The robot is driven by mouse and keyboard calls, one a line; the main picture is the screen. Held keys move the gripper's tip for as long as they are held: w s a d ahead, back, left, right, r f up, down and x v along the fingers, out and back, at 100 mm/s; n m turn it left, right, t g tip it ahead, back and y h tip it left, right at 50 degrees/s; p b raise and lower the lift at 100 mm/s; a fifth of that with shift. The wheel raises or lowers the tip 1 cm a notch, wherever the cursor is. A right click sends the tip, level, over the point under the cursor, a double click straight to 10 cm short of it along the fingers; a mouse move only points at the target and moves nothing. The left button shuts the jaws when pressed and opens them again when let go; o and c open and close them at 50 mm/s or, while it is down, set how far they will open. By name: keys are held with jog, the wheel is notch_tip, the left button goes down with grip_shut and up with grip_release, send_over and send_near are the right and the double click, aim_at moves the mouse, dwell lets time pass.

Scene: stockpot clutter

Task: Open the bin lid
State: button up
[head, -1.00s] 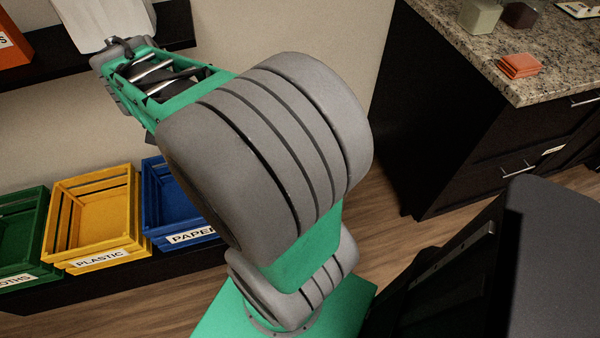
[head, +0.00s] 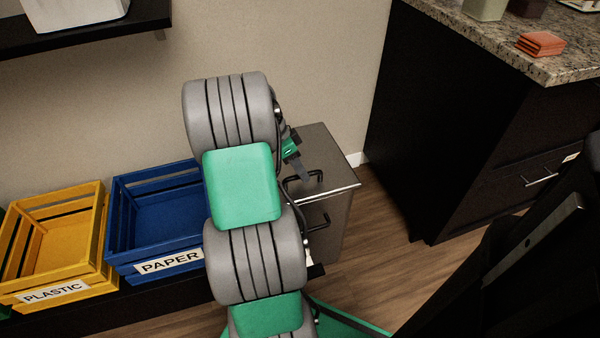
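The bin (head: 338,218) is a grey metal box standing against the wall, just right of my arm in the head view. Its lid (head: 325,145) lies flat and looks closed. A black handle (head: 319,177) shows at the lid's front edge, with another dark bar below it. My gripper (head: 302,172) shows only in part beside my arm. Its dark tip is over the lid, close to the handle. I cannot tell whether it touches the lid or handle, or whether its fingers are open. My arm hides the bin's left side.
A blue PAPER crate (head: 112,240) and a yellow PLASTIC crate (head: 62,278) stand left of my arm on a dark low shelf. A dark cabinet with a granite counter (head: 480,40) is at the right. Wooden floor (head: 395,270) is clear between bin and cabinet.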

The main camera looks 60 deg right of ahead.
jog(key=shift+c, duration=0.3)
grip_shut()
dwell(1.1)
